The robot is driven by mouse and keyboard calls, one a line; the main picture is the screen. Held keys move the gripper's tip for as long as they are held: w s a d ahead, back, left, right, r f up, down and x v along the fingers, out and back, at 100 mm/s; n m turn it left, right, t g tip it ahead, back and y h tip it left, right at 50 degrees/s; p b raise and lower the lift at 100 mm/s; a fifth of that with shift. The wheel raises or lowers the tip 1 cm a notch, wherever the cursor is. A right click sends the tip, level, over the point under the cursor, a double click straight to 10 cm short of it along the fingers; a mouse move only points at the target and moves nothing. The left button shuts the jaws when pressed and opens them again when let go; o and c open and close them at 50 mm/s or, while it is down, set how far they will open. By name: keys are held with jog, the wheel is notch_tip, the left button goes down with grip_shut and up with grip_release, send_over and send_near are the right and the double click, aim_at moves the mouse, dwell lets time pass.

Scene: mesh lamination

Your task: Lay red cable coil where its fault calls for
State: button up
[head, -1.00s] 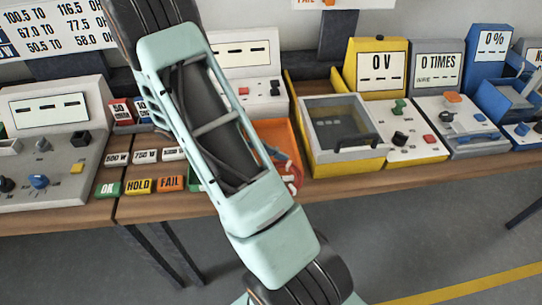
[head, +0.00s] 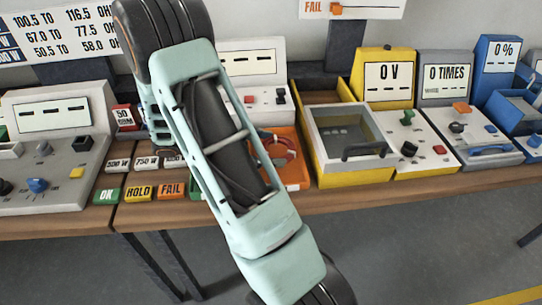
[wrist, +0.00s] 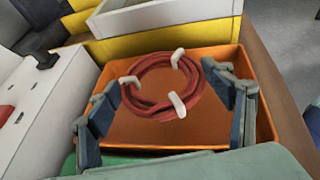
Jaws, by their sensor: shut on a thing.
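The red cable coil (wrist: 150,106), bound with several white ties, is between the two fingers of my gripper (wrist: 163,84) in the wrist view. The fingers stand at its left and right sides. The coil is over or inside an orange tray (wrist: 130,132); I cannot tell whether it touches the floor. In the head view the coil (head: 290,150) shows partly behind my arm, within the outline of the orange tray (head: 294,181). My fingertips are hidden there by the arm.
A yellow-framed box with a clear lid (head: 349,130) stands right of the orange tray. A white instrument (head: 250,65) stands behind it. OK (head: 107,195), HOLD (head: 139,193) and FAIL (head: 171,191) blocks lie left. A FAIL sign (head: 350,10) with an orange mark hangs above.

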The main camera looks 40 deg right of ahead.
aim_at(271, 156)
jog(key=shift+f, duration=1.45)
jog(key=shift+f, duration=0.1)
jog(key=shift+f, duration=0.15)
jog(key=o, duration=1.1)
jog(key=shift+c, duration=0.2)
jog(key=shift+w+a+r, duration=0.15)
jog(key=shift+a+r, duration=0.05)
jog(key=shift+r, duration=0.1)
jog(key=v, duration=1.1)
jog(key=shift+w+a+r, duration=0.1)
jog(key=shift+a+r, duration=0.1)
jog(key=shift+a, duration=0.05)
